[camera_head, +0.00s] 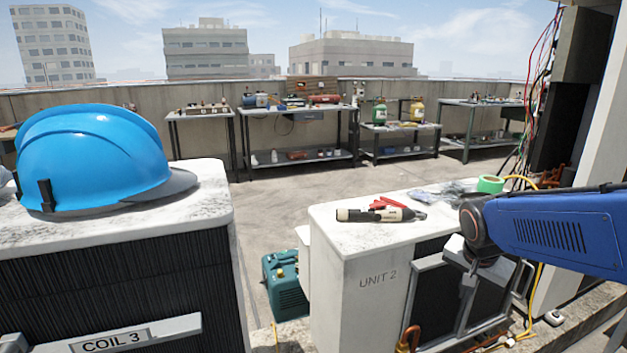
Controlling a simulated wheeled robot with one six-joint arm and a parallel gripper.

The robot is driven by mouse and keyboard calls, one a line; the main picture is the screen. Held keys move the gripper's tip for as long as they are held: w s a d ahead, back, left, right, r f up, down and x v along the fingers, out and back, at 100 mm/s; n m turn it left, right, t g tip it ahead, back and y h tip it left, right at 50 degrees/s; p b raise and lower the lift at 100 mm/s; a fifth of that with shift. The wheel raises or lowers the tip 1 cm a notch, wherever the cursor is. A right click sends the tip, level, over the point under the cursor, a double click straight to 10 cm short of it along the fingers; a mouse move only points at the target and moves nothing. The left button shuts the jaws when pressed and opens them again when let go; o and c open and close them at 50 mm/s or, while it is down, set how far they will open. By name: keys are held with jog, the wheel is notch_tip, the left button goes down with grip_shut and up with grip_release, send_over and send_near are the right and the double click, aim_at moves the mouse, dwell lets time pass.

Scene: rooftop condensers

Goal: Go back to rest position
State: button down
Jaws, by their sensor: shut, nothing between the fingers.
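My blue arm (550,230) reaches in from the right edge. My gripper (468,284) hangs from its dark wrist, pointing down, in front of the unit marked UNIT 2 (362,265) near its grille. The gripper is shut and I see nothing held in it. I cannot tell whether it touches the unit.
A blue hard hat (95,155) sits on the unit marked COIL 3 (110,290) at left. A cream-and-black tool (375,215), red-handled pliers (388,203) and green tape (490,184) lie on UNIT 2. A teal machine (285,285) stands between the units. Benches (300,160) line the back.

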jog(key=s+a+n+y, duration=0.1)
jog(key=s+a+n, duration=0.2)
jog(key=s, duration=0.6)
jog(key=s+a+n+t+y, duration=0.1)
jog(key=s+a+n, duration=0.3)
jog(key=s, duration=0.5)
jog(key=shift+s+a+r+n, duration=0.2)
jog(key=shift+r+n, duration=0.25)
jog(key=shift+n, duration=0.85)
